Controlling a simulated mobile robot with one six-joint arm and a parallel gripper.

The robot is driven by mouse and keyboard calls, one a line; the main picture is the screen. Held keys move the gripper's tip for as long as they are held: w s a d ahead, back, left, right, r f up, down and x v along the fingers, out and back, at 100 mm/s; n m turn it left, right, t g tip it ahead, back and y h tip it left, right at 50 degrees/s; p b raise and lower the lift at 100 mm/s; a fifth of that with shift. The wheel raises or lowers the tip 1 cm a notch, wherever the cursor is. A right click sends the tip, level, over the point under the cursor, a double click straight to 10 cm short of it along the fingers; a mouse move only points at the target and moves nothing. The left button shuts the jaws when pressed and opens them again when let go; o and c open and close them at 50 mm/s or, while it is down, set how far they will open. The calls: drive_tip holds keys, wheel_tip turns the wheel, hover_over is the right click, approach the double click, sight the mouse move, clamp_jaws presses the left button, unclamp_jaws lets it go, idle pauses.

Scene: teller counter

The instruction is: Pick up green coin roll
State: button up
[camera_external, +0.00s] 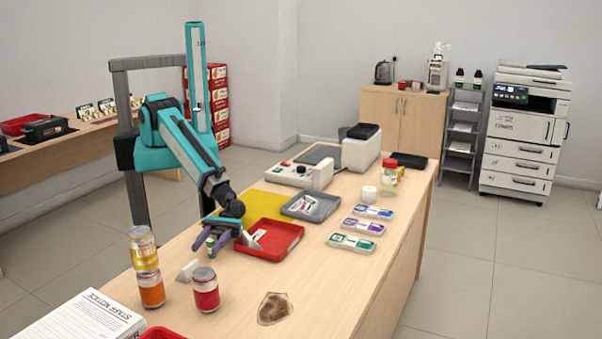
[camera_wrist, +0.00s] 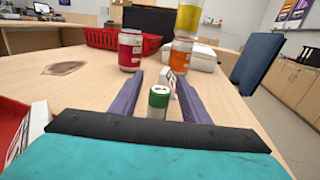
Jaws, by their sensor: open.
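The green coin roll (camera_wrist: 158,101) stands upright on the wooden counter, with a green upper band and a pale body. In the wrist view it sits between the two purple fingers of my gripper (camera_wrist: 161,90), which are open, with space showing on both sides of it. In the external view the coin roll (camera_external: 210,246) shows in part beside my gripper (camera_external: 222,246), near the counter's left edge. My fingers reach low beside it. I cannot tell whether either finger touches it.
A red tray (camera_external: 291,244) lies just right of my gripper. A brown patch (camera_external: 274,308) marks the counter. The front right counter is clear.

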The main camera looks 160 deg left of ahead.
drive_tip(key=shift+x, duration=1)
drive_tip(key=shift+c, duration=0.4)
clamp_jaws()
